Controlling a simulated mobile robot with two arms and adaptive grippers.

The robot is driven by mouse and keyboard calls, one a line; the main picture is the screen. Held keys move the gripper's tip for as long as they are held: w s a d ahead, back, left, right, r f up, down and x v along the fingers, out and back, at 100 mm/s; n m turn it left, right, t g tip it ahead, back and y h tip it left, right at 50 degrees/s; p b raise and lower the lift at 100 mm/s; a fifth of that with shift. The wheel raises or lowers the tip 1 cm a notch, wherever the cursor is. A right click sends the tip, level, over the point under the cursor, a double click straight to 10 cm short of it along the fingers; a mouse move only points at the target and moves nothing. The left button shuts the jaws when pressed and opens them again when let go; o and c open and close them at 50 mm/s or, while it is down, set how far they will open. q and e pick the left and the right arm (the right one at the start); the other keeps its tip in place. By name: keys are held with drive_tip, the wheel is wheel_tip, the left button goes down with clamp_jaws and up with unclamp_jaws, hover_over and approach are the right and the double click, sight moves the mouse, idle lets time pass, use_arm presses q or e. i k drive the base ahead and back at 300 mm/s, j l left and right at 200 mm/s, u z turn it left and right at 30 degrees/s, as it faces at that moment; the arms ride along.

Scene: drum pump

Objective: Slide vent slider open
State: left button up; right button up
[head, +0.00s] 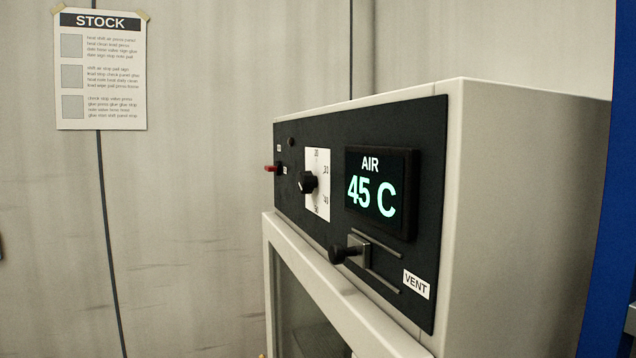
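The vent slider (357,250) is a small grey plate with a dark knob (340,255) sticking out toward the left. It sits at the left part of its track, between two thin rails that run down to the right. A white VENT label (416,285) is at the right end of the track. The slider is on the black front panel (420,150) of a pale cabinet. Neither of my grippers shows in the head view.
On the same panel are a lit display (381,194) reading AIR 45 C, a black dial (308,182) on a white scale and a red switch (272,169). A glass-fronted door (305,307) is below. A STOCK sheet (101,70) hangs on the wall. A blue upright (612,190) stands at right.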

sight(359, 249)
drive_tip(key=j+z, duration=0.15)
drive_tip(key=z, duration=0.2)
drive_tip(key=j+z, duration=0.15)
drive_tip(key=z, duration=0.2)
drive_tip(key=j+z, duration=0.15)
drive_tip(key=j, duration=0.5)
drive_tip(key=j+z, duration=0.15)
drive_tip(key=j, duration=0.45)
drive_tip(key=k+j+z, duration=0.2)
drive_tip(key=j, duration=0.45)
drive_tip(key=j+z, duration=0.15)
drive_tip(key=j, duration=0.45)
drive_tip(key=k+j, duration=0.1)
drive_tip(key=j, duration=0.25)
drive_tip(key=k+j, duration=0.1)
drive_tip(key=j, duration=0.3)
